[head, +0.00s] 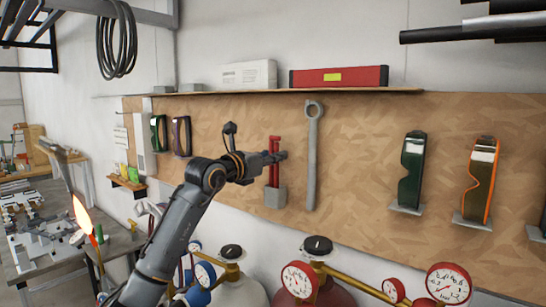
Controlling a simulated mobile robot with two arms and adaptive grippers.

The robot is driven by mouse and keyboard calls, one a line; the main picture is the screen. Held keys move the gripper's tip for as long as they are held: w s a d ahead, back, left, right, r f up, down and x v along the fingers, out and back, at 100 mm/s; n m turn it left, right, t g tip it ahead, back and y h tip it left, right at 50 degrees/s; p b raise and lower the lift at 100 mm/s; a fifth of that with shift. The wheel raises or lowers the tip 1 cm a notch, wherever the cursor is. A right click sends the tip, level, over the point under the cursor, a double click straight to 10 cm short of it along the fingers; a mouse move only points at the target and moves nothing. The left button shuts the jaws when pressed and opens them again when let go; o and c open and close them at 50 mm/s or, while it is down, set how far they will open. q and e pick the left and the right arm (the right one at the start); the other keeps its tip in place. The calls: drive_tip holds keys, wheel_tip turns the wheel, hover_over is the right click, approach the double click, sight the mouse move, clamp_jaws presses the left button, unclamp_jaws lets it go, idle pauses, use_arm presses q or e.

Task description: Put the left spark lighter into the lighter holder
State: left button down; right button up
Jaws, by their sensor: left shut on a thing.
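My left gripper (280,157) reaches up from the bottom left to the brown board and is shut on a red spark lighter (274,176). The lighter is upright, and its red top shows above the jaws. The grey lighter holder (275,197) is a small box on the board directly below the jaws. The lighter's lower end meets the holder's top edge in the picture; I cannot tell whether it is inside or in front. The jaws hide the lighter's middle. My right gripper is not in view.
A grey wrench (312,155) hangs just right of the lighter. Green goggles (411,170) and orange goggles (479,180) are further right. A shelf (330,91) holds a red level (338,77). Gas gauges (299,280) stand below. A flame (82,215) burns at left over a workbench (60,262).

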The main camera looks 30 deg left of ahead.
use_arm(q)
drive_tip(key=shift+f+b, duration=0.5)
drive_tip(key=shift+f, duration=0.1)
idle(0.3)
drive_tip(key=c, duration=1.1)
unclamp_jaws()
drive_tip(key=shift+o, duration=0.2)
drive_tip(key=s, duration=1.2)
drive_tip(key=shift+a+f, duration=0.15)
drive_tip(key=shift+a, duration=0.3)
